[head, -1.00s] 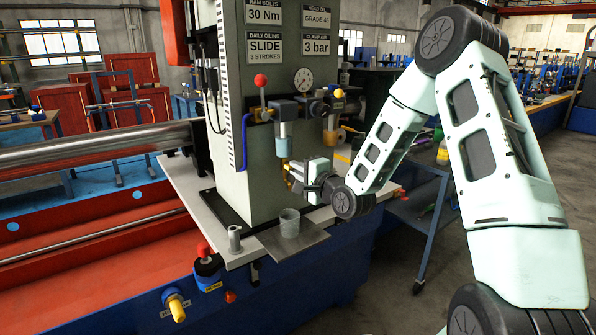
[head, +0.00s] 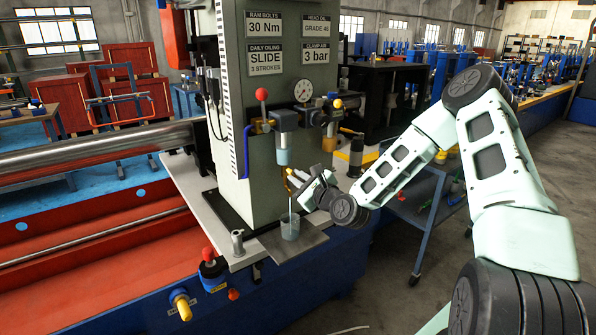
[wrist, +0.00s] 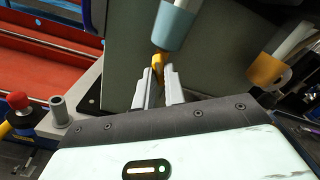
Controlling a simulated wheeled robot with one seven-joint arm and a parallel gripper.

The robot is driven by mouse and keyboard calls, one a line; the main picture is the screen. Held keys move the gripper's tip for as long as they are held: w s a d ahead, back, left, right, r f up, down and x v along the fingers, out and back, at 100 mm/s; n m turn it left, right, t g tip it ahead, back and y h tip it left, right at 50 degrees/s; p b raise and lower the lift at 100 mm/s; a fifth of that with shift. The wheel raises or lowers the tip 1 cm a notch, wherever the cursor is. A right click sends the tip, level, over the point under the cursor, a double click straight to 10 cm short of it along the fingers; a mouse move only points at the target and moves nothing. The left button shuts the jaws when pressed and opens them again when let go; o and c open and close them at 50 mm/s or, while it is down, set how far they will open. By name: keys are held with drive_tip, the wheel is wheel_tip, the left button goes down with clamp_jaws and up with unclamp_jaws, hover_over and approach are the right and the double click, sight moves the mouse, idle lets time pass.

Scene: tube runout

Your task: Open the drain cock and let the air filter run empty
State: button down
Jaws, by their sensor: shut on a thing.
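The air filter (head: 285,121) is on the grey column, with pale blue liquid in its clear bowl (head: 283,156). The bowl also shows at the top of the wrist view (wrist: 174,26). Its yellow drain cock (wrist: 157,64) hangs below. My gripper (head: 296,182) is shut on the cock, and the fingers sit either side of it in the wrist view (wrist: 160,76). My gripper is tilted and partly hides the cock in the head view. A thin pale stream falls below the cock into a clear cup (head: 290,229), which holds some bluish liquid.
The cup stands on a grey plate (head: 312,238) at the bench edge. A second bowl with amber liquid (head: 329,143) hangs to the right. A blue cart (head: 415,215) stands right.

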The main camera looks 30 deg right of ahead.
drive_tip(key=m, duration=0.3)
drive_tip(key=shift+d+r+p, duration=0.1)
drive_tip(key=shift+p, duration=0.3)
drive_tip(key=c, duration=1.5)
unclamp_jaws()
drive_tip(key=shift+m, duration=0.3)
drive_tip(key=shift+o, duration=0.2)
drive_tip(key=s, duration=0.6)
drive_tip(key=shift+s, duration=0.1)
